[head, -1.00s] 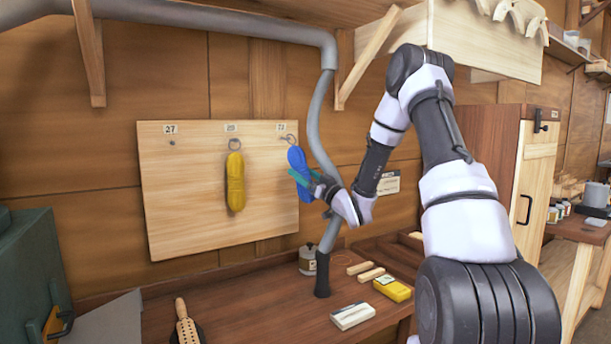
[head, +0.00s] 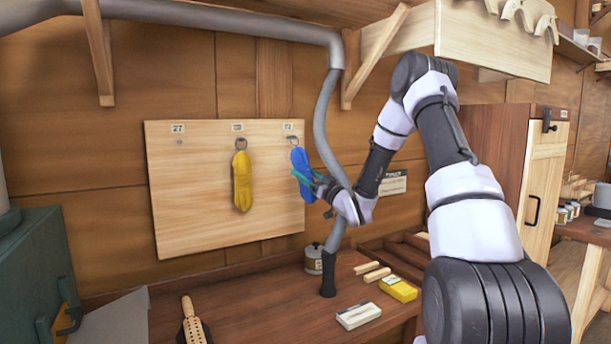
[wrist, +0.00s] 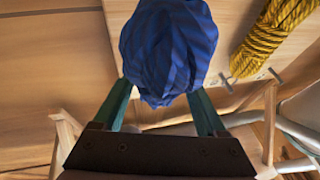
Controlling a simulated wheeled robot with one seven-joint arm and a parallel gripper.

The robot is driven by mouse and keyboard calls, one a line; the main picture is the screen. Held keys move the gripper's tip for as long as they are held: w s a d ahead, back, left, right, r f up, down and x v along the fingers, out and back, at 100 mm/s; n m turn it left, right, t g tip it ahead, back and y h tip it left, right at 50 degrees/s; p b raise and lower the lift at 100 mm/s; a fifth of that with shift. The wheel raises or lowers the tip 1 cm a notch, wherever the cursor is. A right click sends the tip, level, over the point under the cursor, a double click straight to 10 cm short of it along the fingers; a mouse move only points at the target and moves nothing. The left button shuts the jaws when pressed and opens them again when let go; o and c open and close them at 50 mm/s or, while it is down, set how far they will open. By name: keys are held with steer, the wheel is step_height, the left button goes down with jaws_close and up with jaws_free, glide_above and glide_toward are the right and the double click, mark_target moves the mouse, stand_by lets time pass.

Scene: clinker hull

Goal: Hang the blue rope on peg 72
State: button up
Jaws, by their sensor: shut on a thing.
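The blue rope (head: 301,172) is a coiled hank held upright at the right edge of the wooden peg board (head: 200,225). My gripper (head: 308,177) is shut on it, seen from the side. In the wrist view the blue rope (wrist: 168,50) fills the space between the two green fingers. Peg 72 is under the right-hand label (head: 288,126). The rope's top is just below that label, close to the peg. I cannot tell whether its ring is around the peg or only in front of it.
A yellow rope (head: 241,181) hangs from the middle peg; it also shows in the wrist view (wrist: 268,38). The left peg (head: 180,142), under label 27, is bare. A grey curved pipe (head: 326,120) stands right beside my gripper. The workbench (head: 265,310) below holds several small things.

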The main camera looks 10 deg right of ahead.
steer(key=o, duration=1.5)
steer(key=v, duration=1)
step_height(320, 180, up, 5)
steer(key=w+d+m+g+h, duration=0.1)
steer(key=d+m+g+h, duration=0.15)
steer(key=h, duration=0.45)
steer(key=s+d+r+m+g+h, duration=0.3)
steer(key=s+r+m+h, duration=0.15)
steer(key=s, duration=0.35)
steer(key=s+a+m+g, duration=0.1)
steer(key=s+a+g, duration=0.1)
steer(key=s, duration=0.7)
steer(key=s+a+r+m+g+y, duration=0.1)
steer(key=s+a+g, duration=0.1)
steer(key=s, duration=0.7)
steer(key=s+a+r+m+g, duration=0.1)
steer(key=s+a+g, duration=0.1)
steer(key=s, duration=0.7)
steer(key=shift+r+m+y, duration=0.25)
steer(key=shift+m+y, duration=0.1)
steer(key=shift+m, duration=0.05)
